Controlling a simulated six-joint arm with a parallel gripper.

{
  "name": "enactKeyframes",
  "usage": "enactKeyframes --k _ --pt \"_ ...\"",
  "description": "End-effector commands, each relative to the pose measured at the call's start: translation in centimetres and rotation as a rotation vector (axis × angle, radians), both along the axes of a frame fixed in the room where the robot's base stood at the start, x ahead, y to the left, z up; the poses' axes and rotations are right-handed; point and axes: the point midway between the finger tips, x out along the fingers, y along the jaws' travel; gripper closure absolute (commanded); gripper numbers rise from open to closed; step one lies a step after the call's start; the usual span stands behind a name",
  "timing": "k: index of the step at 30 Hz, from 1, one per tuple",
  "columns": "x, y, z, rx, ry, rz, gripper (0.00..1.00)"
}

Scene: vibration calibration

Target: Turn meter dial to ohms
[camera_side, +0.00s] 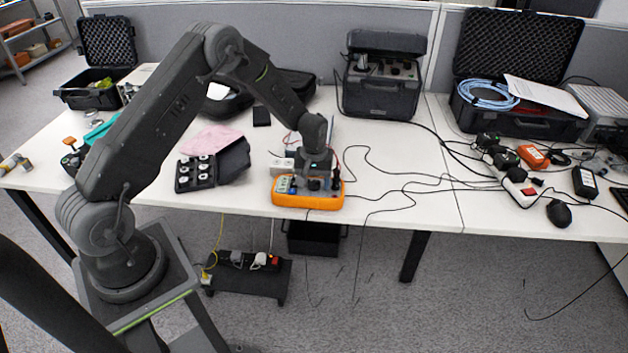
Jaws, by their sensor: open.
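An orange meter (307,200) lies on the white table close to its front edge, near the middle of the view. Its dial area is dark and mostly covered by my gripper. My gripper (315,180) points down over the upper middle of the meter, and its fingers are very close to the dial. I cannot tell whether they touch it. The gripper is open. The dial's setting and the ohms mark are too small to read. Dark test leads run from the meter's right side.
A black case (240,155) with round sensors in a tray stands left of the meter, with a pink cloth (212,138) behind it. A calibrator box (382,85) stands at the back. Black cables (400,184) cross the table to the right. Clear table lies behind right.

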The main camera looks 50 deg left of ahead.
Motion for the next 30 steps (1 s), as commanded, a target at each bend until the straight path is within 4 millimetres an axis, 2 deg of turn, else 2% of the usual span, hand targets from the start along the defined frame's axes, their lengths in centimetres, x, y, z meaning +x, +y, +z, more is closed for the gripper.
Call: enactKeyframes --k 5,8,21,25,30 --pt "0.1 0.0 0.7 0.001 -0.002 0.0 0.37" --pt "0.1 0.0 2.2 0.001 -0.004 0.0 0.37" --pt "0.0 0.0 11.4 0.001 -0.002 0.0 0.37" --pt "0.0 0.0 13.0 0.001 -0.002 0.0 0.37" --pt "0.0 0.0 13.8 0.0 0.0 0.0 0.37"
